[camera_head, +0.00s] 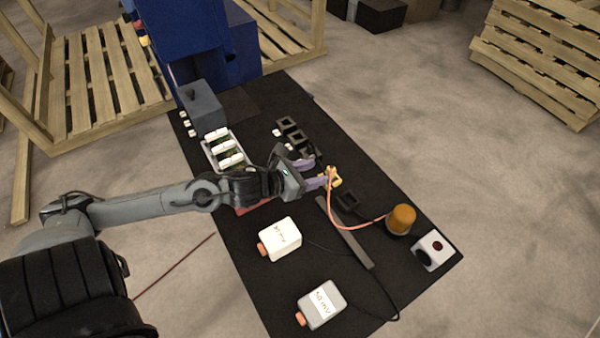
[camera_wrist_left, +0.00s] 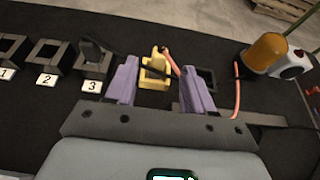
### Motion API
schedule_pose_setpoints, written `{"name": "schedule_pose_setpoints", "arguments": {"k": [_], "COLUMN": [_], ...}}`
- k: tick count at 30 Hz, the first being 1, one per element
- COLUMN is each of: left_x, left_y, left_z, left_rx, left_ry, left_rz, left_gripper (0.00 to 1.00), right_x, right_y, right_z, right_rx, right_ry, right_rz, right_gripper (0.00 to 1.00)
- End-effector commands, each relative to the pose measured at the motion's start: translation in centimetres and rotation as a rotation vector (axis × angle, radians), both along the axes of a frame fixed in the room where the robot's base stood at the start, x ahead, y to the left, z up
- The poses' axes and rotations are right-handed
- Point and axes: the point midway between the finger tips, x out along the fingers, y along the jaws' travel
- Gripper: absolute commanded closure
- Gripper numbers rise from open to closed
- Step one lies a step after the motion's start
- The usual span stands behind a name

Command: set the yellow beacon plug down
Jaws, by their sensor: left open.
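The yellow beacon plug (camera_head: 333,178) is just beyond my left fingertips, over the black mat. In the left wrist view the plug (camera_wrist_left: 155,74) shows between the two purple fingers, with a gap on each side. Its orange cord runs to the orange beacon (camera_head: 401,219), which also shows in the left wrist view (camera_wrist_left: 265,52). My left gripper (camera_head: 312,174) is open, and its fingers (camera_wrist_left: 160,90) appear not to touch the plug. Whether the plug's underside rests on the mat is hard to tell. My right gripper is not in view.
Black square sockets numbered 1, 2 (camera_wrist_left: 47,60) and 3 stand left of the plug. Another dark socket (camera_wrist_left: 206,78) is close on its right.

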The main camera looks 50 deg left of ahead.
Motion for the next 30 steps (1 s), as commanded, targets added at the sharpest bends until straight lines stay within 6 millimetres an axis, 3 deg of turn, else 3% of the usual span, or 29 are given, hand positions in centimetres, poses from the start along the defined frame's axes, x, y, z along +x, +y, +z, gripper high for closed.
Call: {"name": "schedule_pose_setpoints", "arguments": {"k": [12,30], "left_x": [-3.2,-3.5], "left_y": [0.4,0.4], "left_z": [1.4,1.5], "left_rx": [0.000,0.001], "left_ry": [0.001,0.000], "left_rz": [-0.001,0.000], "left_gripper": [0.47,0.47], "right_x": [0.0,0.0], "right_y": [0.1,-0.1], "right_z": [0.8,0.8], "right_rx": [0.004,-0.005], "right_ry": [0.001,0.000], "right_rz": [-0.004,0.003], "right_gripper": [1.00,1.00]}}
